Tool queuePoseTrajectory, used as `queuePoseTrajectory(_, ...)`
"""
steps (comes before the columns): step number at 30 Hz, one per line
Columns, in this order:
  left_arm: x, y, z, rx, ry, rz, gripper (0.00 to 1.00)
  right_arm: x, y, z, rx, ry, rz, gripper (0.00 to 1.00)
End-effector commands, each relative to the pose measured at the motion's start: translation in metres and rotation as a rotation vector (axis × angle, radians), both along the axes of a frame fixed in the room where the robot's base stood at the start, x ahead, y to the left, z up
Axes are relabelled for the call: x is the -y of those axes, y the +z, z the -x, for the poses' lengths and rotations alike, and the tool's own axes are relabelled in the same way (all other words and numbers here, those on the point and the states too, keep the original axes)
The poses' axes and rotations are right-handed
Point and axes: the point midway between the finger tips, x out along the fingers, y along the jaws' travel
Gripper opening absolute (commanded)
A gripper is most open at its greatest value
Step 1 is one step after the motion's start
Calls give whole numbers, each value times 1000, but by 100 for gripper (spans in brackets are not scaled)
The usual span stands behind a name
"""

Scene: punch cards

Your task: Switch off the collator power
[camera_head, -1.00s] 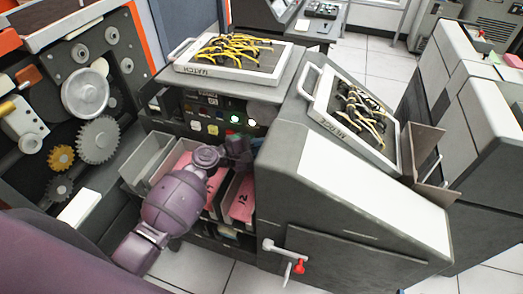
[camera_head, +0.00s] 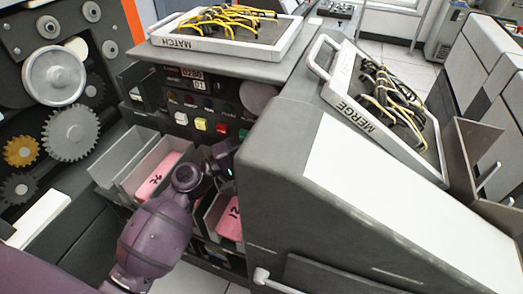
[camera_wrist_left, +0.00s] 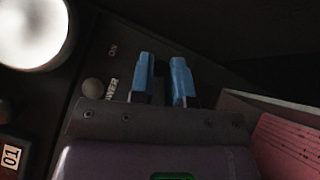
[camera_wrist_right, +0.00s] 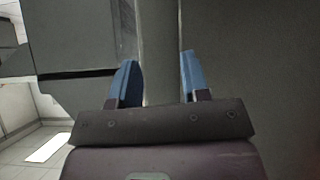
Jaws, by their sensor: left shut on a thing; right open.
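The collator (camera_head: 275,150) is a dark grey machine with a control panel of small coloured buttons. My left gripper (camera_head: 228,152) reaches in low at the right end of this panel, above the card pockets. In the left wrist view its blue fingers (camera_wrist_left: 162,78) are shut beside a POWER label (camera_wrist_left: 111,89) and an ON mark (camera_wrist_left: 113,50). The held part, seemingly the power switch, is dark and mostly hidden between the fingers.
Pockets with pink cards (camera_head: 160,170) lie below the panel, close to the left arm. A MATCH plugboard (camera_head: 225,38) and a MERGE plugboard (camera_head: 385,105) with yellow cables sit on top. Gears (camera_head: 70,133) stand at the left. A handle (camera_head: 272,280) sticks out at the front.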

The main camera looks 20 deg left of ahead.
Motion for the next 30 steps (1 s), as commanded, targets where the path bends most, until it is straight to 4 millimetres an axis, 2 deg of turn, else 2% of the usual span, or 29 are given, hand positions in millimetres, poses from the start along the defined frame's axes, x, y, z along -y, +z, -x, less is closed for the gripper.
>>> queuePoseTrajectory(1,0,-8,0,-2,1,-1,0,1,-7,3,-12,-1,1,43)
queuePoseTrajectory(20,0,-2,0,30,1,-1,0,1,-8,2,-12,-2,2,43)
queuePoseTrajectory(21,0,-2,0,30,1,-1,23,1,-8,2,-13,-1,1,43)
queuePoseTrajectory(25,0,-2,0,30,1,-1,42,0,-9,3,-15,0,-1,43)
queuePoseTrajectory(30,0,-1,0,31,0,-1,42,0,-10,3,-16,-1,-1,43)
